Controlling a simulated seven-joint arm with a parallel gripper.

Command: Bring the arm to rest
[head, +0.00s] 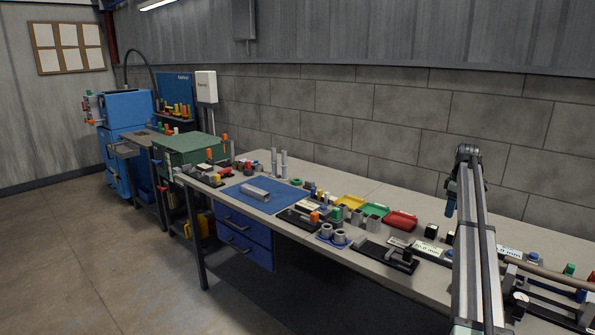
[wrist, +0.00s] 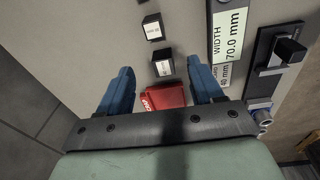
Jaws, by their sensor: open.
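My gripper (wrist: 162,71) is open, with its two blue fingers spread wide apart in the wrist view. Nothing is held between the fingers. Beyond them, the red tray (wrist: 166,97) and a black block with a white label (wrist: 164,66) show in the gap. In the head view, my arm rises at the right over the workbench (head: 345,180). A blue finger of my gripper (head: 451,197) hangs from its upper end, above the bench top, and the rest of the gripper is mostly hidden there.
Yellow (head: 349,201), green (head: 375,210) and red (head: 401,221) trays stand along the bench. A grey channel piece (head: 256,192) lies on a blue mat (head: 285,191). A black fixture (head: 387,257) is at the front edge. A block wall (head: 350,105) stands behind.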

